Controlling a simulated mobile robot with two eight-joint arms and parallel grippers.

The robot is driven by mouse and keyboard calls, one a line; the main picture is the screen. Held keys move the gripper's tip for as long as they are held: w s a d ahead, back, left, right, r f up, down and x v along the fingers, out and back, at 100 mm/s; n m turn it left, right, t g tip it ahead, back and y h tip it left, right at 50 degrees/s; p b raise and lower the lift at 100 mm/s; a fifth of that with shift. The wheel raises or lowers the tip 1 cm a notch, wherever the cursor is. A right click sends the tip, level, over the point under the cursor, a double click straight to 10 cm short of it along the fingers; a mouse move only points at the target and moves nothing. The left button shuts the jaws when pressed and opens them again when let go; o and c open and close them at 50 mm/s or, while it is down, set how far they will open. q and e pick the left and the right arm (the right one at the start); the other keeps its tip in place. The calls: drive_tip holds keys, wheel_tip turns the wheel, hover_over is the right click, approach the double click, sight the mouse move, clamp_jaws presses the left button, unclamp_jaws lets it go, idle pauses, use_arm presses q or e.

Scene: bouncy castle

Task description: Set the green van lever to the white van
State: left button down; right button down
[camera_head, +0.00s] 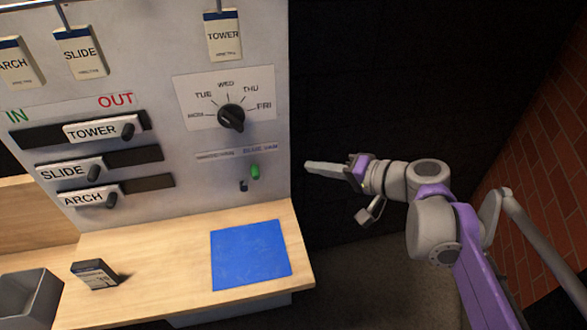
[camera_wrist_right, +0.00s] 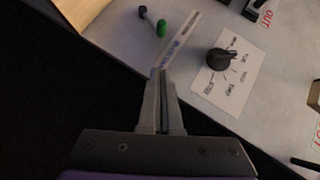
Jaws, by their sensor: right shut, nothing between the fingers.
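The green van lever (camera_head: 255,171) sticks out low on the grey panel, its green tip up and to the right of its dark slot. Above it runs a label strip (camera_head: 237,152) with small lettering at each end, too small to read surely. My left gripper is out of view.
A black day dial (camera_head: 231,117) sits above the lever. The TOWER, SLIDE and ARCH sliders (camera_head: 92,131) are at left. A blue mat (camera_head: 250,254), a small dark box (camera_head: 94,274) and a grey bin (camera_head: 28,299) are on the wooden desk. A brick wall (camera_head: 545,150) stands at right.

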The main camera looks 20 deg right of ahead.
approach(257, 169)
drive_tip(key=w, duration=0.4)
drive_tip(key=a+f, duration=0.2)
drive_tip(key=shift+w+a+f, duration=0.15)
drive_tip(key=shift+w+a, duration=0.15)
drive_tip(key=shift+a, duration=0.1)
drive_tip(key=shift+a, duration=0.1)
drive_tip(key=shift+a+r, duration=0.2)
drive_tip(key=shift+r, duration=0.05)
